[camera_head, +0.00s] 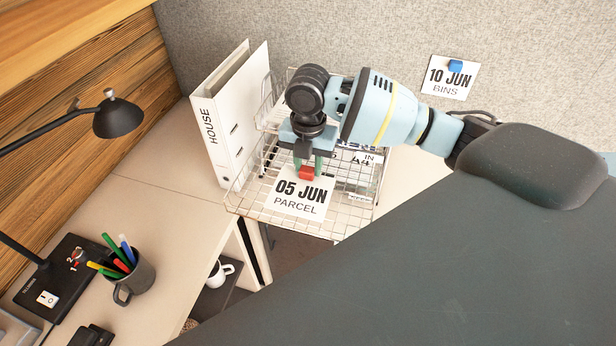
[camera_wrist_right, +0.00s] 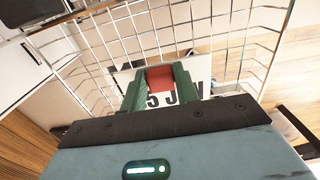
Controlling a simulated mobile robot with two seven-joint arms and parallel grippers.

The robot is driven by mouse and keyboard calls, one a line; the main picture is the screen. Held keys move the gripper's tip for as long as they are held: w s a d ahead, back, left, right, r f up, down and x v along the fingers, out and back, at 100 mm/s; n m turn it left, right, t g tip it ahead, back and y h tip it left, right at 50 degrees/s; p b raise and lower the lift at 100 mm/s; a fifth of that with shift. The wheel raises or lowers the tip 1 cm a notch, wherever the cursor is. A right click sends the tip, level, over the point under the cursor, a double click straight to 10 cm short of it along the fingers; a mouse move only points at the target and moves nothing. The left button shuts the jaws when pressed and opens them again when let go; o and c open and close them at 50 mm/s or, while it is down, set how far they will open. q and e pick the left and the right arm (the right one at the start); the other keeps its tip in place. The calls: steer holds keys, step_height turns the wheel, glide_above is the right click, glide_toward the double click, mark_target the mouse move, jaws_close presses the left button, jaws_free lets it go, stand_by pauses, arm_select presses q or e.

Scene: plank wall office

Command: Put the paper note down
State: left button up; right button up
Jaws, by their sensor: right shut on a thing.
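The paper note (camera_head: 299,197) is white and reads "05 JUN PARCEL". A red block (camera_head: 306,173) sits at its top edge. My right gripper (camera_head: 306,166) is shut on the red block with its green fingers, and the note goes with it. The note shows over the front of the wire tray (camera_head: 246,206); I cannot tell whether it touches the wires. In the right wrist view the red block (camera_wrist_right: 160,77) is between the fingers, and part of the note (camera_wrist_right: 180,97) shows behind them, upper wires beyond. My left gripper is not in view.
A white "HOUSE" binder (camera_head: 210,135) stands left of the tray. A "10 JUN BINS" note (camera_head: 447,82) hangs on the grey wall under a blue block. A pen mug (camera_head: 137,275) and a black lamp (camera_head: 117,118) are at left. The desk (camera_head: 165,210) between them is clear.

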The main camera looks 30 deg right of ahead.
mark_target(308, 179)
step_height(308, 179, down, 5)
steer(key=shift+r, duration=0.1)
stand_by(0.3)
steer(key=o, duration=0.9)
step_height(308, 179, up, 12)
steer(key=shift+p, duration=0.3)
